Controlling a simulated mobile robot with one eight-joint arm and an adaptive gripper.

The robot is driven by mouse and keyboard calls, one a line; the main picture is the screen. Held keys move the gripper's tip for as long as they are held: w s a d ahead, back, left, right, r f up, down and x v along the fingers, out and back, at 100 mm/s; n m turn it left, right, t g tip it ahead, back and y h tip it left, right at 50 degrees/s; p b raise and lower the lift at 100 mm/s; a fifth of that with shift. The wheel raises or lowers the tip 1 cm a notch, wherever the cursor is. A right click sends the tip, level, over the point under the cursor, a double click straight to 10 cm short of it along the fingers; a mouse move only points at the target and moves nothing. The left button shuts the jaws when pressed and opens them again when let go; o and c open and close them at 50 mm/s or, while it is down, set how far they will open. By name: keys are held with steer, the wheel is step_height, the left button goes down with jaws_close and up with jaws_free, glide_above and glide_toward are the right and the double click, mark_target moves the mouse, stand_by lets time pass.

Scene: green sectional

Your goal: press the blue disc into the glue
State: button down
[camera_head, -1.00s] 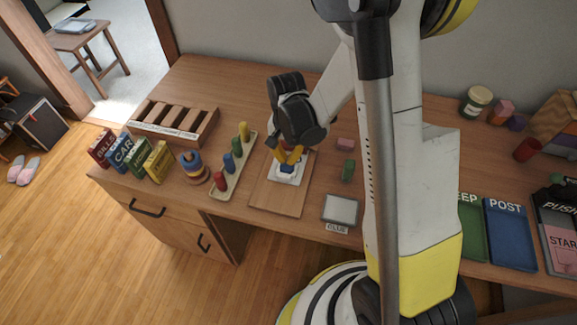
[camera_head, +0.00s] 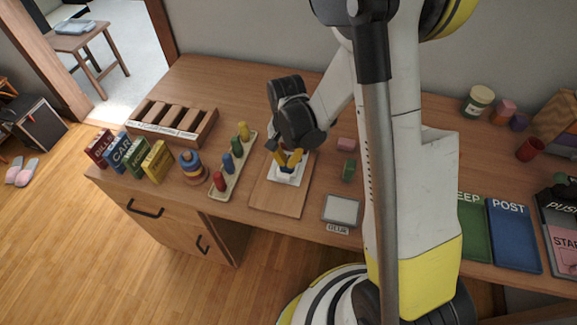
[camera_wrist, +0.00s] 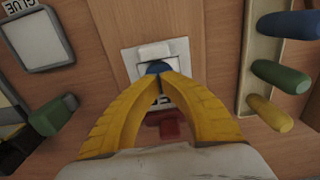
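The blue disc (camera_wrist: 156,67) shows at the tips of my yellow fingers in the wrist view. In the head view the blue piece (camera_head: 286,169) is just above a white square plate (camera_head: 282,180) on a wooden board (camera_head: 277,200). My gripper (camera_head: 287,167) points down there, its bowed fingers converging on the blue; it also shows in the wrist view (camera_wrist: 166,76). The fingertips hide part of the disc, and whether it touches the plate is unclear.
A peg rack (camera_head: 233,168) with coloured pegs stands left of the board. A ring stack (camera_head: 193,168) and small boxes (camera_head: 158,161) stand further left. A green block (camera_head: 349,170) and a pink block (camera_head: 346,144) lie right of the board. A red piece (camera_wrist: 166,124) shows between my fingers.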

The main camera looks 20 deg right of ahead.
steer(key=shift+f+b, duration=0.5)
steer(key=shift+f, duration=0.1)
stand_by(0.8)
steer(key=shift+r+p, duration=2.35)
steer(key=shift+r, duration=1.2)
steer(key=shift+r, duration=0.2)
steer(key=s+r+n+t, duration=0.3)
steer(key=s+r, duration=0.3)
steer(key=r, duration=0.4)
steer(key=s+r+n+t, duration=0.4)
steer(key=s+r, duration=0.2)
steer(key=r, duration=0.4)
steer(key=shift+s+r, duration=0.35)
steer(key=shift+s, duration=0.05)
